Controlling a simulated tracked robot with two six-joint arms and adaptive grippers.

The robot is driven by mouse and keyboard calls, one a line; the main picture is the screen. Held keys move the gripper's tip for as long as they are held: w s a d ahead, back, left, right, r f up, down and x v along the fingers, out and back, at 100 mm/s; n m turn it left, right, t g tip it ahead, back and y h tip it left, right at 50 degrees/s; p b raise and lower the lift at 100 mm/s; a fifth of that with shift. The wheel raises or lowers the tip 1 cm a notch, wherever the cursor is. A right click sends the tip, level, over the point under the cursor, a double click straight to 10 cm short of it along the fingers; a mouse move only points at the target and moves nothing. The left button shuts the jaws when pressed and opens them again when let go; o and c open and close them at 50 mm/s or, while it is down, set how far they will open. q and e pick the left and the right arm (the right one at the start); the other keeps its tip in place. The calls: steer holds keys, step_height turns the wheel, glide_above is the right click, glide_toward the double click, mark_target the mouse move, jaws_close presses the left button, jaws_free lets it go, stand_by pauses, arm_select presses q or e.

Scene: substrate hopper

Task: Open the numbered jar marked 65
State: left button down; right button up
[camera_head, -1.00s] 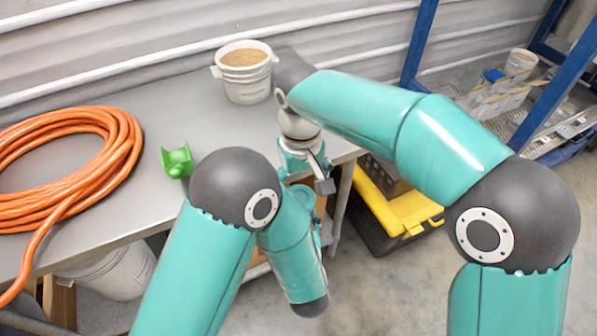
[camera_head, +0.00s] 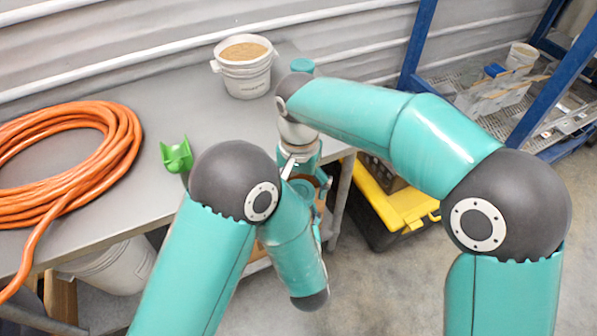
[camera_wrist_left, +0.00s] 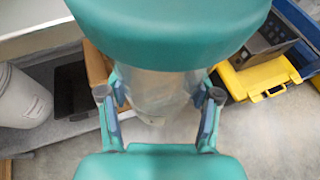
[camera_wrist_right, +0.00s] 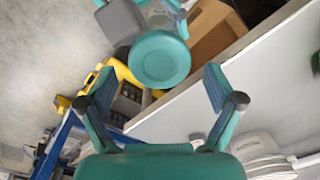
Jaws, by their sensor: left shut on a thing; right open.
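The jar (camera_wrist_left: 160,90) has a clear, whitish body and a teal lid (camera_wrist_right: 160,60). No number on it is readable. My left gripper (camera_wrist_left: 160,95) is shut around the jar's body and holds it off the floor beside the table, lid end uppermost. In the head view, my left arm hides most of that gripper and the jar. My right gripper (camera_wrist_right: 160,82) is open, with its fingers apart, facing the lid. It does not appear to touch the lid. In the head view my right gripper (camera_head: 293,165) points down by the table's right edge.
The grey table (camera_head: 165,105) holds an orange hose coil (camera_head: 115,155), a green bracket-like part (camera_head: 177,156) and a white bucket (camera_head: 245,82) of tan material. A black-and-yellow case (camera_head: 390,212) stands on the floor to the right. A blue shelf frame (camera_head: 418,45) rises behind it.

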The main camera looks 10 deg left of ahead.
steer(key=shift+f, duration=1.3)
steer(key=c, duration=1.2)
steer(key=n, duration=0.9)
steer(key=shift+r, duration=0.1)
steer(key=shift+d+r, duration=0.1)
steer(key=shift+r, duration=0.1)
steer(key=shift+r, duration=0.9)
steer(key=shift+r, duration=0.1)
